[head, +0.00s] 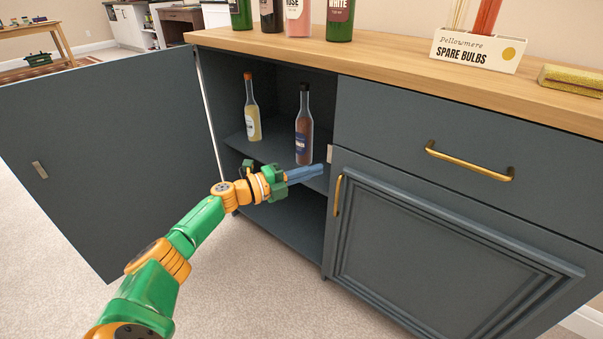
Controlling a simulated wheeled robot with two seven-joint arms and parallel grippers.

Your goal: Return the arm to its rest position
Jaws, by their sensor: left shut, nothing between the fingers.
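My left gripper (305,173), on the green and orange arm that comes in from the lower left, is shut and empty. It is in front of the open cabinet (287,222), at about the height of its inner shelf. Its blue fingers point right, towards the edge of the closed door. In the picture they lie just below a dark reddish bottle (304,128) standing upright on the shelf; I cannot tell whether they touch anything. A pale yellow bottle (252,112) stands upright further left on the same shelf. My right gripper is not in view.
The open cabinet door (110,150) swings out to the left. A closed door (450,245) and a drawer (480,150) with brass handles are on the right. The wooden counter (400,62) holds several bottles, a spare bulbs box (478,50) and a yellow sponge-like block (572,80).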

